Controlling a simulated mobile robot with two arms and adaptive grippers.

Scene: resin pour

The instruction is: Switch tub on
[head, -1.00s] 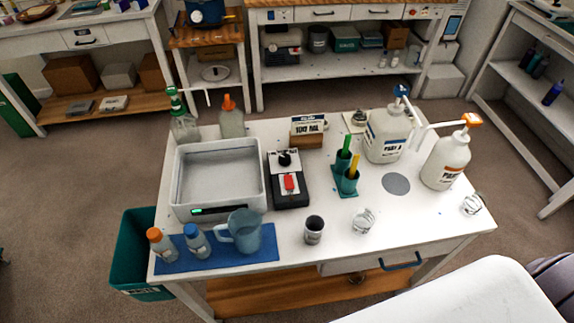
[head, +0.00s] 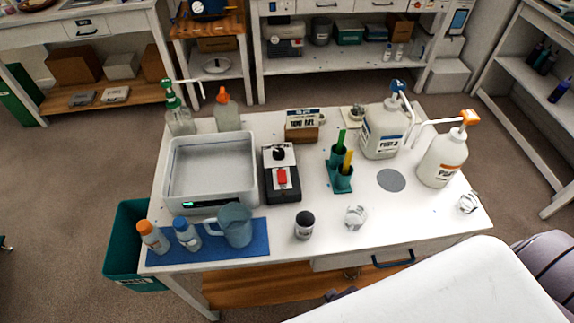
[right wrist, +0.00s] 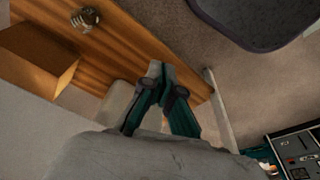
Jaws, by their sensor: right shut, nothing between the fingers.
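The tub (head: 250,172) is a pale grey rectangular basin at the left of the white table in the head view. A small green-lit display (head: 200,204) shows on its front face. Beside it on the right stands a black control box (head: 269,195) with a dark knob (head: 279,153) and a red switch (head: 282,176). My right gripper (right wrist: 157,72) is shut and empty in the right wrist view, with wooden boards behind its tips. It is away from the tub and the box. My left gripper is out of view.
A blue mat (head: 262,244) in front of the tub holds a blue jug (head: 236,226) and two bottles. A dark cup (head: 304,226), a clear cup (head: 355,216), a teal holder (head: 342,179) and two pump jugs stand to the right. A teal bin (head: 122,250) stands at the table's left.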

